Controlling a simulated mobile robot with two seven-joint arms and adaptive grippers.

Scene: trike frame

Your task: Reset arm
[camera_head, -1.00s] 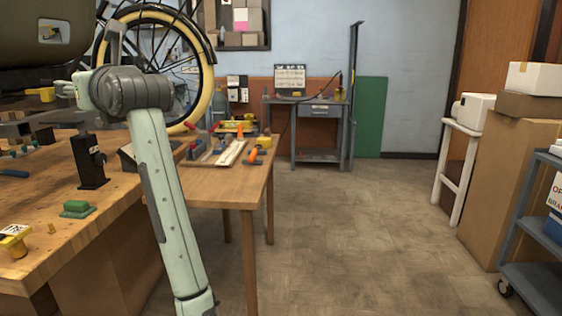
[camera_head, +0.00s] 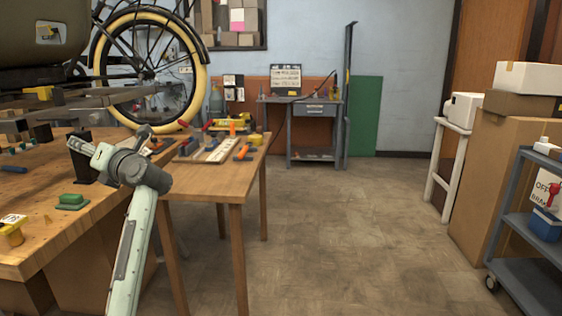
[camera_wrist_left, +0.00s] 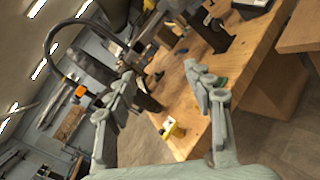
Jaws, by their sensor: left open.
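My left arm (camera_head: 131,245) rises from the bottom of the head view, left of centre, and bends at a dark grey joint over the edge of the wooden workbench (camera_head: 95,215). Its far end points left, over the bench. My left gripper (camera_wrist_left: 160,75) shows in the left wrist view with its two grey fingers wide apart and nothing between them. The workbench also shows beyond the fingers in that view (camera_wrist_left: 245,50). My right gripper is in neither view.
A smaller wooden table (camera_head: 205,180) with tools stands beyond my arm. A yellow-tyred wheel (camera_head: 150,65) is behind the bench. A green block (camera_head: 72,201) lies on the bench. Cardboard boxes (camera_head: 490,180) and a cart (camera_head: 530,215) line the right. The middle floor is clear.

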